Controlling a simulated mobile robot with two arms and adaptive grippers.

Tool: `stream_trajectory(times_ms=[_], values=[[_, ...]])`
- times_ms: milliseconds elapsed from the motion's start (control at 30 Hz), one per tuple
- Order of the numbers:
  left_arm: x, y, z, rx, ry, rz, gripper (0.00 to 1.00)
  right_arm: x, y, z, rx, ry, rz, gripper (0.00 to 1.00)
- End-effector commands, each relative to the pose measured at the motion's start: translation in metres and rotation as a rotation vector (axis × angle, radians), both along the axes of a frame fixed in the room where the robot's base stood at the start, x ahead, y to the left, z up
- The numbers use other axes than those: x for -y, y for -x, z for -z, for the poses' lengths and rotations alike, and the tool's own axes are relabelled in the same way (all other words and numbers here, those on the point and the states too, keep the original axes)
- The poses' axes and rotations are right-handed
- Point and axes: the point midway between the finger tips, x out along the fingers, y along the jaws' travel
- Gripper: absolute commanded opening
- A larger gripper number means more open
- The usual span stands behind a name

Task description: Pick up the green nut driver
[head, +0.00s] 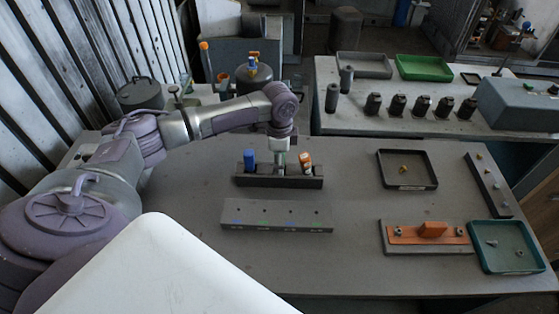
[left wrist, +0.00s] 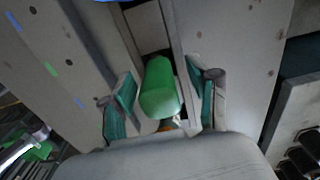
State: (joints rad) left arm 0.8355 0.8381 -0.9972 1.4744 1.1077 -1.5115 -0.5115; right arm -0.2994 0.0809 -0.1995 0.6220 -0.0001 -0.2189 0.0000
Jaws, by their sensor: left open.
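The green nut driver's green handle (left wrist: 160,88) shows large in the left wrist view, between the two fingers of my left gripper (left wrist: 163,84). The fingers stand apart on either side of it, with a gap visible on both sides. In the head view my left gripper (head: 280,158) points down over the middle of a dark rack (head: 261,182) and hides most of the green driver there. A blue-handled driver (head: 249,161) stands in the rack to the left and an orange-handled one (head: 305,160) to the right.
A grey block with colored marks and holes (head: 276,216) lies in front of the rack. To the right are a black tray (head: 383,174), an orange part on a plate (head: 430,233) and a teal tray (head: 506,262). The table between is clear.

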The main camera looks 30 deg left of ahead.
Motion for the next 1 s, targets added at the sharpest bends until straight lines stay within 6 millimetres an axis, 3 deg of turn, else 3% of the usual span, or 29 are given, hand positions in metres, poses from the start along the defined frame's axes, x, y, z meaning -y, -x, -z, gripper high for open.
stream_trajectory(times_ms=[133,500,833,1000], values=[[0.000,0.000,0.000,0.000,0.000,0.000,0.59,-0.001,0.004,0.001,-0.007,-0.001,0.001,0.40],[0.000,0.000,0.000,0.000,0.000,-0.001,0.00,-0.001,0.004,0.001,-0.007,-0.001,0.000,0.40],[0.000,-0.001,-0.004,0.003,0.001,-0.001,0.00,-0.002,0.003,0.002,-0.006,-0.002,0.000,0.40],[0.000,-0.002,-0.029,0.006,0.001,-0.001,0.00,-0.002,0.002,0.010,-0.004,-0.001,0.000,0.40]])
